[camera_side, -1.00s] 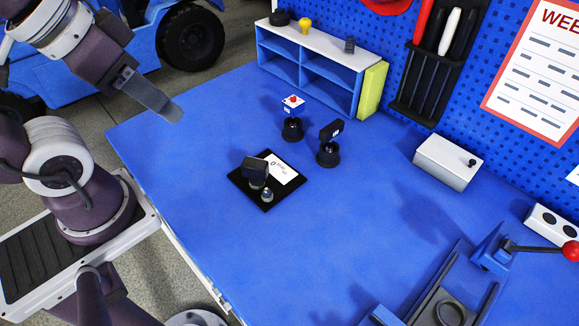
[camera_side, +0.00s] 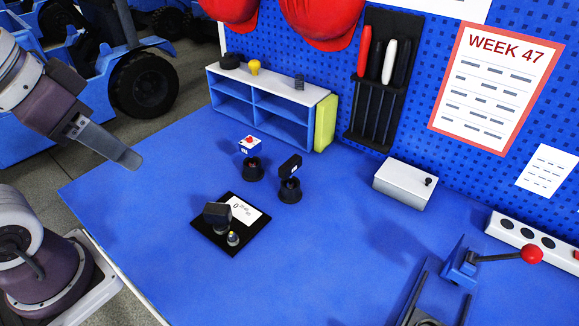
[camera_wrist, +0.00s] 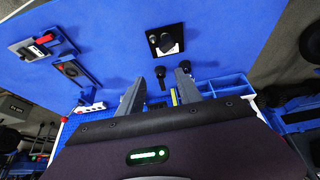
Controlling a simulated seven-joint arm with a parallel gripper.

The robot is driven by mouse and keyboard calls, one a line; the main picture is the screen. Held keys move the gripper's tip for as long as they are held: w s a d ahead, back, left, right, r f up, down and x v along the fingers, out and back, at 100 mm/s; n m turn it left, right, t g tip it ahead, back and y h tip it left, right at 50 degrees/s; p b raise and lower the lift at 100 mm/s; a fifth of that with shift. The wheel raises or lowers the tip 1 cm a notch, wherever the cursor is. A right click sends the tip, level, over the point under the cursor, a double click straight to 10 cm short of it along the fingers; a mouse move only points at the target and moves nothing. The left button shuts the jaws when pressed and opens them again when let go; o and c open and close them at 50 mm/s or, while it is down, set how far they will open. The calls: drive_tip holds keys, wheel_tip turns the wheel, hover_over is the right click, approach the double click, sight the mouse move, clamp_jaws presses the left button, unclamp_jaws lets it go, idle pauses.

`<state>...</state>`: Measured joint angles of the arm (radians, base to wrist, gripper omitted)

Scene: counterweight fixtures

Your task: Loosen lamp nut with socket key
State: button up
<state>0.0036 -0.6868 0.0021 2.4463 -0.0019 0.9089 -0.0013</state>
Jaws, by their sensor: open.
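A black square plate (camera_side: 203,231) lies on the blue bench with a white card, a dark block (camera_side: 216,212) and a small round lamp-like fitting (camera_side: 233,239) with a yellow-green spot. Behind it stand two dark round-based pieces: one with a white-and-blue top and red knob (camera_side: 250,146), one with a black block head (camera_side: 290,168). Which is the socket key, I cannot tell; the nut is too small to make out. My gripper (camera_side: 130,158) is in the air left of the plate, apart from everything. In the wrist view my gripper (camera_wrist: 159,76) is open and empty; the plate (camera_wrist: 154,52) lies ahead.
A blue shelf (camera_side: 262,104) stands at the back with a green-yellow slab (camera_side: 325,123) at its end. A white box (camera_side: 402,185) is right of centre. A red-knobbed lever (camera_side: 505,256) and dark fixture are at the front right. The bench between plate and fixture is clear.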

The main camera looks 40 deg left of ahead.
drive_tip(key=w+r+g, duration=0.1)
drive_tip(key=w+r, duration=0.1)
drive_tip(key=w, duration=0.8)
drive_tip(key=g, duration=0.4)
hover_over(290, 162)
wheel_tip(290, 162, down, 19)
drive_tip(key=shift+f, duration=0.2)
wheel_tip(290, 162, down, 9)
drive_tip(key=shift+w, duration=0.1)
clamp_jaws()
